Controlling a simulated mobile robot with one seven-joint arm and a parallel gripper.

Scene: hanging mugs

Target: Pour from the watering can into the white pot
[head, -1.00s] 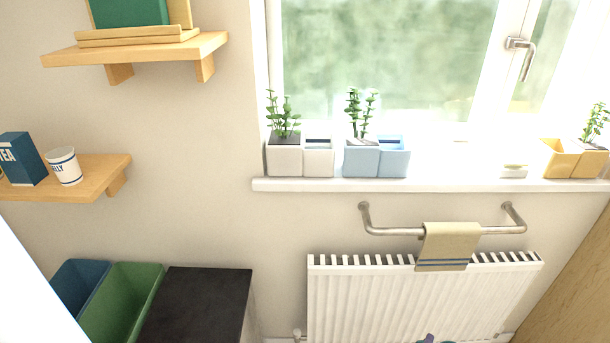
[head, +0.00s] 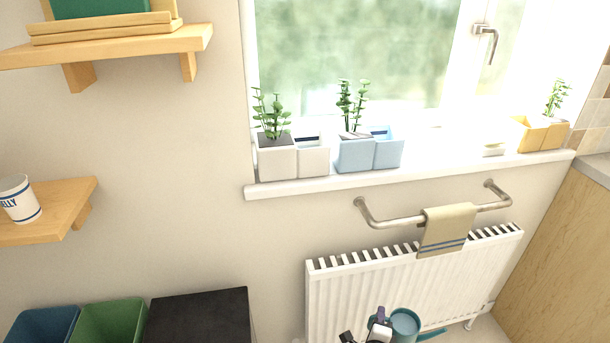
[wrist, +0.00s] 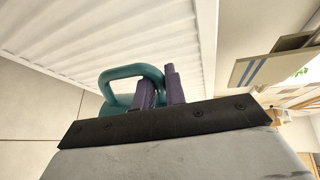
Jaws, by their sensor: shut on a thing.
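The teal watering can (head: 404,324) is at the bottom of the head view, in front of the radiator. Its spout points right, and its lower part is cut off by the frame. My gripper (head: 381,318) is shut on the can; in the wrist view its purple fingers (wrist: 161,92) are at the teal handle loop (wrist: 133,72). The white pot (head: 277,163) stands at the left end of the windowsill with a leafy plant in it. A smaller white box (head: 313,162) with a dark slot adjoins its right side. The can is below and to the right of the pot, well apart.
A pale blue pot (head: 355,155) and a yellow pot (head: 530,134) share the sill (head: 430,171). A metal rail (head: 395,222) with a towel (head: 447,229) juts out below it, above the radiator (head: 340,290). Wooden shelves (head: 70,200) are at left.

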